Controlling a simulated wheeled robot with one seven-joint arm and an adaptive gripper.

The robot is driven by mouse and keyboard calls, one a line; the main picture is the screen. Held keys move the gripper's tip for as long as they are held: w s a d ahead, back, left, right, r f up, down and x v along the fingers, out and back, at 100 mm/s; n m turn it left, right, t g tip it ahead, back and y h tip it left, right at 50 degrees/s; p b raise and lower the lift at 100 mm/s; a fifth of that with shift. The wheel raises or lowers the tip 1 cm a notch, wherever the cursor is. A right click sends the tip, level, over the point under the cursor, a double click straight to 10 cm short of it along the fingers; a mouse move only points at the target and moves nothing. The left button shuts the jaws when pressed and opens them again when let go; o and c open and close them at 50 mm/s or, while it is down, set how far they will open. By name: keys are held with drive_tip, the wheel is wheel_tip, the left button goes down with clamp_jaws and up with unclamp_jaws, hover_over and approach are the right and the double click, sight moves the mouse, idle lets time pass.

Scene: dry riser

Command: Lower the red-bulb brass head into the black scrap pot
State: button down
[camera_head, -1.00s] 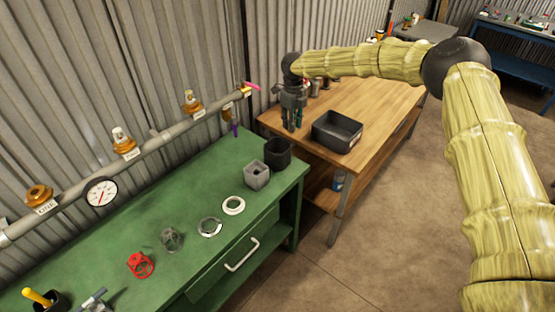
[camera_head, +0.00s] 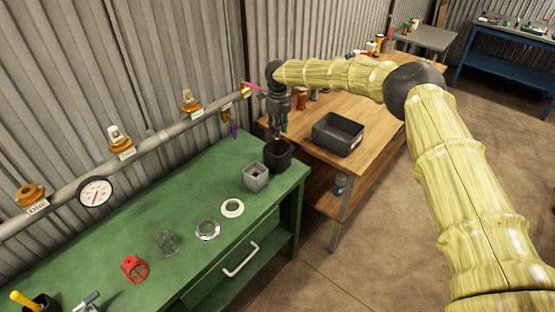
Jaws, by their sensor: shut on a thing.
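The black scrap pot (camera_head: 285,164) stands at the far right corner of the green bench. My gripper (camera_head: 280,136) points down just above the pot's mouth. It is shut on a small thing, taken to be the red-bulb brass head. Only a small brownish patch shows between the fingertips, and no red bulb can be made out. I cannot tell whether the held piece is inside the rim.
A grey square pot (camera_head: 256,177) stands close in front of the black pot. A dark tray (camera_head: 338,134) sits on the wooden table to the right. The pipe (camera_head: 150,140) with brass fittings runs along the wall at left. White rings and a red cage (camera_head: 134,268) lie on the bench.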

sight(278, 155)
drive_tip(key=shift+f, duration=0.1)
idle(0.5)
drive_tip(key=shift+f+b, duration=2.3)
drive_tip(key=shift+f, duration=2.15)
drive_tip(key=shift+f+b, duration=1.4)
drive_tip(key=shift+f, duration=1.1)
idle(0.5)
